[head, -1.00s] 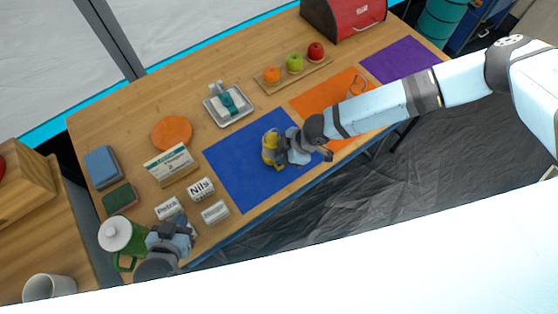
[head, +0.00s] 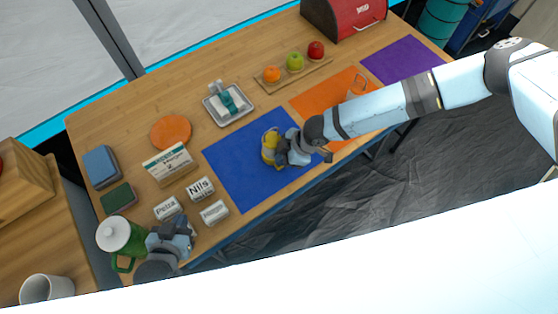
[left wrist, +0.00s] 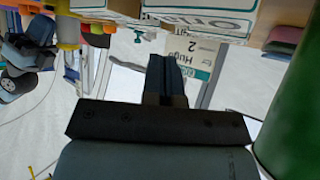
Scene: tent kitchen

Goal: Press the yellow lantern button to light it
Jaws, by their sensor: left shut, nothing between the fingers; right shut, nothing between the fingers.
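The yellow lantern (head: 268,147) stands on the blue mat (head: 226,172) in the head view. My right gripper (head: 281,150) is shut and empty, right up against the lantern's right side. Whether it touches the lantern or its button, I cannot tell; the button is not distinguishable. The lantern's right side is partly hidden by the gripper. My left gripper (head: 188,230) is shut and empty near the table's front left edge, away from the lantern. Its closed fingers also show in the left wrist view (left wrist: 166,78).
A green jug with a white lid (head: 118,236) stands close beside my left gripper. Several white labelled blocks, including the Nils block (head: 200,188), lie just beyond it. A metal tray (head: 219,117) sits behind the blue mat. The orange mat (head: 313,101) is to the right.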

